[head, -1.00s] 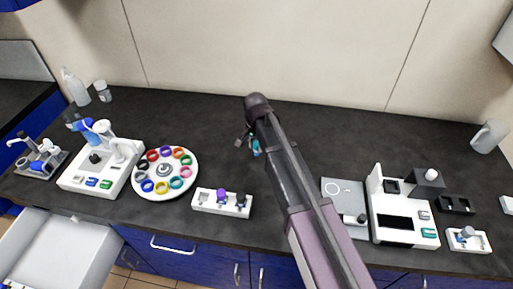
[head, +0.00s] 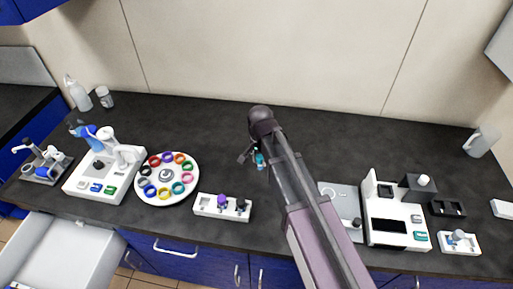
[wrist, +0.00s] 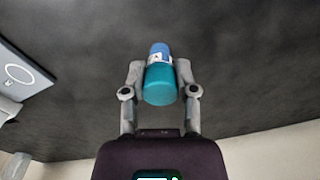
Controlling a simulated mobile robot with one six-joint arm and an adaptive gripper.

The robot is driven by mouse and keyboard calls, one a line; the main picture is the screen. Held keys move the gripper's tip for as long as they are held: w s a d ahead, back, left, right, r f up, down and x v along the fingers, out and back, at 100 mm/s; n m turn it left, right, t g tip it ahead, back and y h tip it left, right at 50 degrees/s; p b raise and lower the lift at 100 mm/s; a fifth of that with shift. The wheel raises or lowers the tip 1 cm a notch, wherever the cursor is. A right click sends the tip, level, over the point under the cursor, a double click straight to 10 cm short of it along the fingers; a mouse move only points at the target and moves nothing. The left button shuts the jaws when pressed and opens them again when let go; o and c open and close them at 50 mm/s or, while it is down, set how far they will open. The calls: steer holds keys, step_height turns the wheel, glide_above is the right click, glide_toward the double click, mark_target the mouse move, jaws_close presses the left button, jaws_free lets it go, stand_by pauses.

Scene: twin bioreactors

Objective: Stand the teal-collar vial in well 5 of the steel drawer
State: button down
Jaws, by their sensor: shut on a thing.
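My gripper (wrist: 160,82) is shut on the teal-collar vial (wrist: 161,85), with one finger on each side of it. In the wrist view the vial has a broad teal end nearest the camera, then a pale label band and a blue part beyond. In the head view the vial (head: 261,160) is a small teal shape beside my arm, above the middle of the dark bench. A pale open drawer (head: 60,258) juts out at the lower left, below the bench edge, partly cut off by the frame. I cannot make out well 5 or its number.
A round carousel with coloured rings (head: 167,201) and a white rack (head: 207,211) with a purple-capped vial stand left of my arm. A white device (head: 103,195) stands farther left. A flat grey plate (head: 336,190) and another white device (head: 395,240) are at right. The back middle bench is clear.

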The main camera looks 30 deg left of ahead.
steer(key=s+d, duration=0.5)
steer(key=s, duration=0.1)
steer(key=shift+s+d+r+p, duration=0.25)
steer(key=shift+s+r+p, duration=0.05)
steer(key=shift+r, duration=0.1)
steer(key=shift+s, duration=0.15)
stand_by(0.8)
